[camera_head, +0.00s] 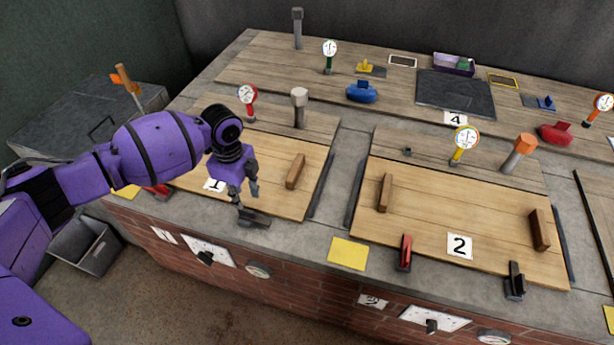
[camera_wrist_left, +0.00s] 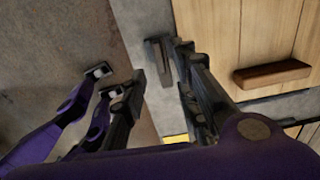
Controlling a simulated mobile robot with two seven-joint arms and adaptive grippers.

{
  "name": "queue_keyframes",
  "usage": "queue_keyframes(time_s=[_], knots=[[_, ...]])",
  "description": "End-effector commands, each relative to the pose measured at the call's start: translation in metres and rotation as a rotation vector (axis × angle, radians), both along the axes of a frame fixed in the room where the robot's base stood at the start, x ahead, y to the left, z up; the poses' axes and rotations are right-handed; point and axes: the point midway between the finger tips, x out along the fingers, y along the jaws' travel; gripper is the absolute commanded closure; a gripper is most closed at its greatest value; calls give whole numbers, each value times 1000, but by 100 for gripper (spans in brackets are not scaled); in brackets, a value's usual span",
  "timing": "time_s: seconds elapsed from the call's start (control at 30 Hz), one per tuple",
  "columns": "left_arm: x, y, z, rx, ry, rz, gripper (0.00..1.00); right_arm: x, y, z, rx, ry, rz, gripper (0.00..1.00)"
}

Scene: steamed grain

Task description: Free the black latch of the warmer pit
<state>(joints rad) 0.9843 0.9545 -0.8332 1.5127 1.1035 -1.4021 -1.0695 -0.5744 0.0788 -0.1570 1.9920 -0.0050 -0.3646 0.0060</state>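A black latch (camera_head: 255,217) sits at the front edge of the wooden lid marked 1 (camera_head: 275,190). It also shows in the left wrist view (camera_wrist_left: 160,62), beside the lid's edge. A second black latch (camera_head: 514,282) stands at the front right of the lid marked 2 (camera_head: 430,215). No label in view tells which pit is the warmer. My left gripper (camera_head: 246,196) points down just above the first black latch. Its fingers are apart with nothing held between them; I cannot tell whether one touches the latch. My right gripper is not in view.
A red latch (camera_head: 157,190) shows partly behind my left arm, and another red latch (camera_head: 404,253) is on lid 2. Wooden handles (camera_head: 296,171) rise from the lids. A yellow square (camera_head: 348,253) lies on the counter between them. Gauges and posts stand behind.

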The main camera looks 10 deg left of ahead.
Motion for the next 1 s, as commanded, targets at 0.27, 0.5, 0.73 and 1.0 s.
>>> queue_keyframes(time_s=[0.27,0.5,0.73,1.0], knots=[[-1,0,43,0,2,0,72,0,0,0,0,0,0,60],[-2,0,51,0,4,1,72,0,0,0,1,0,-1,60],[-2,0,51,0,4,1,72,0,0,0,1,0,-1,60],[1,-2,51,-8,-8,39,72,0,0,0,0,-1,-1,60]])
